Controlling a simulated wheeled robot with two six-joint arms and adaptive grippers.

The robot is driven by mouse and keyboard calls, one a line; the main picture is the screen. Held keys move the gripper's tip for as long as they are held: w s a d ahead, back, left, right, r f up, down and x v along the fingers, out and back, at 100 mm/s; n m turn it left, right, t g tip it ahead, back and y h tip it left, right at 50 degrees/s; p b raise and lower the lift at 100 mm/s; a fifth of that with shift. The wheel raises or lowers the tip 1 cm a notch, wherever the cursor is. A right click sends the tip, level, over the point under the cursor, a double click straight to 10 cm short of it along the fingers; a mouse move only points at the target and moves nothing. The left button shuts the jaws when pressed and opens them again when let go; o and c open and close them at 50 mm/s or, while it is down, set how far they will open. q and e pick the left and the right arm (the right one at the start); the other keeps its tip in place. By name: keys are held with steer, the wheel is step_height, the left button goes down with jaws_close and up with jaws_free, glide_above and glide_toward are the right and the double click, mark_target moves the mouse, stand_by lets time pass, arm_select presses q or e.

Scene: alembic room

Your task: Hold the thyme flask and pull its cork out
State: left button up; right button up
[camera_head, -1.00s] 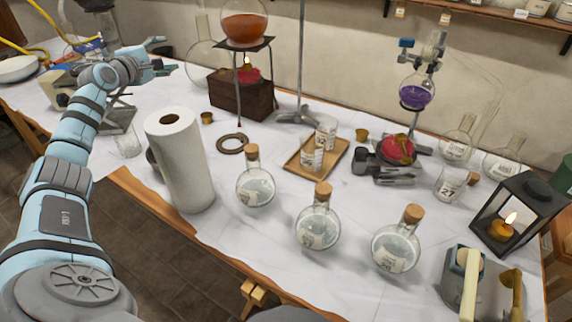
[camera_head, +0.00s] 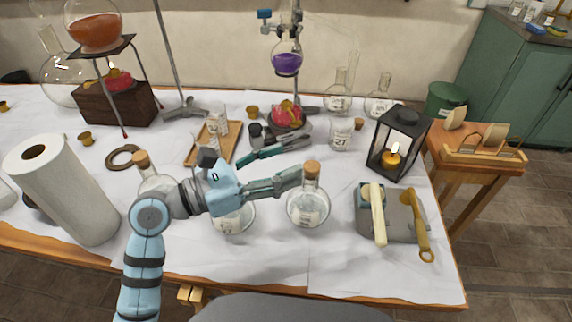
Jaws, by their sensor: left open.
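Three round corked flasks of clear liquid stand in a row: a left flask (camera_head: 155,184), a middle flask (camera_head: 232,219) and a right flask (camera_head: 308,208). Their labels are too small to read, so I cannot tell which is thyme. The right flask is upright with its cork (camera_head: 312,168) in its neck. My left gripper (camera_head: 304,158) is open, its fingers pointing right. One fingertip lies close to the right flask's cork and neck in the picture; I cannot tell whether they touch. My left arm hides the middle flask's neck and part of the left flask. My right gripper is not in view.
A paper towel roll (camera_head: 62,190) stands at left. Behind the gripper are a wooden tray (camera_head: 200,155) and a burner stand with a purple flask (camera_head: 287,62). A black lantern (camera_head: 398,145) and a grey block with tools (camera_head: 400,222) are at right. The front cloth is fairly clear.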

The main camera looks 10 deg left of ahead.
arm_select(q)
glide_toward(304, 182)
steer(key=x, duration=0.4)
steer(key=shift+w+d, duration=0.1)
steer(key=x, duration=0.7)
steer(key=shift+w+d, duration=0.2)
steer(key=shift+d, duration=0.05)
steer(key=shift+c, duration=0.2)
